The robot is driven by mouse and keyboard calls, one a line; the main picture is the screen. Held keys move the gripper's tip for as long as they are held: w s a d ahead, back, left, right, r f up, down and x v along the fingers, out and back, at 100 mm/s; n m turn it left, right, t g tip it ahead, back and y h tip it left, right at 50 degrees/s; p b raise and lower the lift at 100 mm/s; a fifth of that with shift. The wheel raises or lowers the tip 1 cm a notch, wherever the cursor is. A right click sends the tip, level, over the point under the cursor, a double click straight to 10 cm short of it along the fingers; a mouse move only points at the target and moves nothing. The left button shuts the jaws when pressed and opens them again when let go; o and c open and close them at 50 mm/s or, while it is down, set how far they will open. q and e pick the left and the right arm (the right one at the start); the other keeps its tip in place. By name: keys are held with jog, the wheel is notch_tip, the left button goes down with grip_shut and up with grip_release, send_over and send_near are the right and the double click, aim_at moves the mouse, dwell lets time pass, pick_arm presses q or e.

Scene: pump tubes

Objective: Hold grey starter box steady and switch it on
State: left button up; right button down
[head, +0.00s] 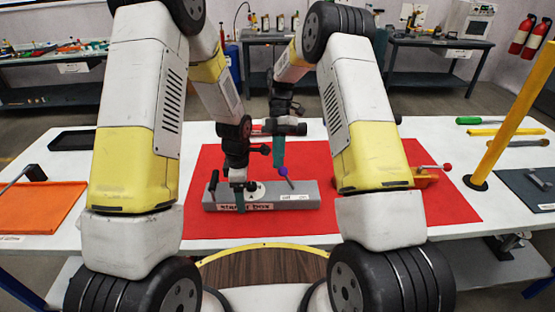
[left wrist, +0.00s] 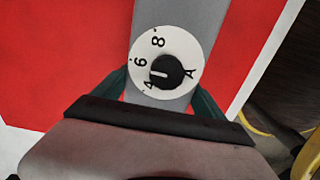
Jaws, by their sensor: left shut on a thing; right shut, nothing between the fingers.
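The grey starter box (head: 300,197) lies on the red mat (head: 330,222), its label facing me. A white dial with a black knob (left wrist: 167,72) sits on its top; the knob's white mark points left in the left wrist view, near 4 and 6. A lever with a purple tip (head: 283,171) leans up from the box's right part. My left gripper (head: 239,193) is shut across the box by the dial, one teal finger on each side (left wrist: 160,88). My right gripper (head: 278,153) is shut and empty just above the purple tip; I cannot tell whether they touch.
An orange device with a red-knobbed lever (head: 425,178) sits right of the box, partly behind my right arm. A yellow post (head: 510,120) rises at the right. An orange mat (head: 38,212) and black tray (head: 72,140) lie left. Red mat in front of the box is clear.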

jog(key=shift+d+r+y, duration=0.15)
jog(key=shift+d+y, duration=0.25)
jog(key=shift+d, duration=0.05)
jog(key=shift+s+d+r+n+y, duration=0.1)
jog(key=shift+d+n+y, duration=0.25)
jog(key=shift+d, duration=0.65)
jog(key=shift+s+d+r+n+y, duration=0.1)
jog(key=shift+d+y, duration=0.5)
jog(key=shift+d, duration=0.4)
jog(key=shift+d+r+n+y, duration=0.1)
jog(key=shift+d+n+y, duration=0.25)
jog(key=shift+d, duration=0.65)
jog(key=shift+a+f, duration=0.1)
jog(key=shift+a, duration=0.05)
jog(key=shift+a+f, duration=0.3)
jog(key=shift+a, duration=0.3)
jog(key=shift+w, duration=0.15)
